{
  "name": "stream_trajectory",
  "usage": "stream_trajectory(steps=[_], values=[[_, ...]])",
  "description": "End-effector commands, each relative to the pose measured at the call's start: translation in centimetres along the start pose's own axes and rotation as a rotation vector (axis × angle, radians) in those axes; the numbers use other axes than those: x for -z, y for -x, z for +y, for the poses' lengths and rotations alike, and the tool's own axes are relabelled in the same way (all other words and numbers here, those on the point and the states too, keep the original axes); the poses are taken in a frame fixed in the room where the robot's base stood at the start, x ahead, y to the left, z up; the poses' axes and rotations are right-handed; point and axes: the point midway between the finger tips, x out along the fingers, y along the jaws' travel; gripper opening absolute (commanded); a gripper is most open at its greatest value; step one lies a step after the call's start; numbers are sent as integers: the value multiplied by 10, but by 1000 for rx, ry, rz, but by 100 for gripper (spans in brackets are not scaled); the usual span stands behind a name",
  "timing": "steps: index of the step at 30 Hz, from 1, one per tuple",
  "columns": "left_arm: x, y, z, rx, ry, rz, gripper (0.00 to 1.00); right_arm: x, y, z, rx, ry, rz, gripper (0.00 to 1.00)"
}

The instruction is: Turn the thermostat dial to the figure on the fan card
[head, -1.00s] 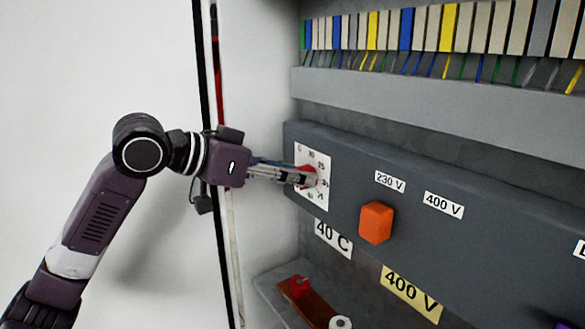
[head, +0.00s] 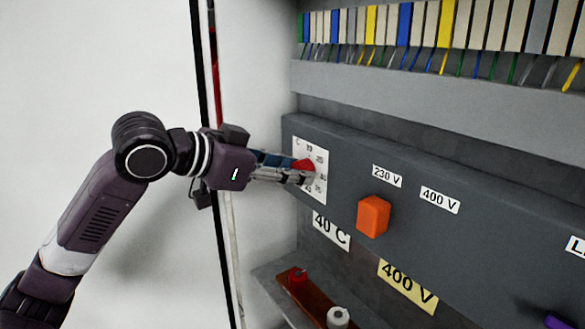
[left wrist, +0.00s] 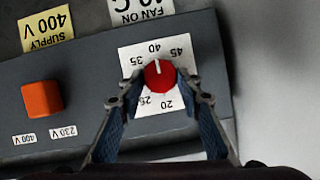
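The red thermostat dial (head: 304,165) sits on a white scale plate (head: 321,155) on the dark grey panel. In the left wrist view the dial (left wrist: 160,76) shows its white mark pointing at about 40, with the picture upside down. The fan card (head: 331,230) below the panel reads 40 C. It also shows in the left wrist view (left wrist: 140,10), cut off at the top, with "FAN ON". My left gripper (head: 308,172) is at the dial, its fingers (left wrist: 159,80) on either side, apparently apart from it. My right gripper is not in view.
An orange knob (head: 373,216) is right of the dial, below 230 V and 400 V labels. A yellow 400 V supply card (head: 408,287) hangs lower. A grey duct (head: 430,100) and terminals run above. The cabinet's pale side wall is close at left.

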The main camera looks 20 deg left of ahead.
Motion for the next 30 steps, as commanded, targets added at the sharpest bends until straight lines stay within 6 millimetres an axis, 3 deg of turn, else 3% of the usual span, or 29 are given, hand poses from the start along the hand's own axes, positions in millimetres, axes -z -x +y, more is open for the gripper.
stream_trajectory(steps=[4, 15, 20, 30], values=[[-3, -2, 2, -5, 2, -7, 49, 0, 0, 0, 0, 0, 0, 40], [0, 6, -1, 1, 1, 1, 49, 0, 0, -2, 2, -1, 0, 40], [-1, 31, -1, 4, -1, -1, 49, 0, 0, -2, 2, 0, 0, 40], [-2, 100, -1, 2, 1, -4, 49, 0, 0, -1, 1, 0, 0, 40]])
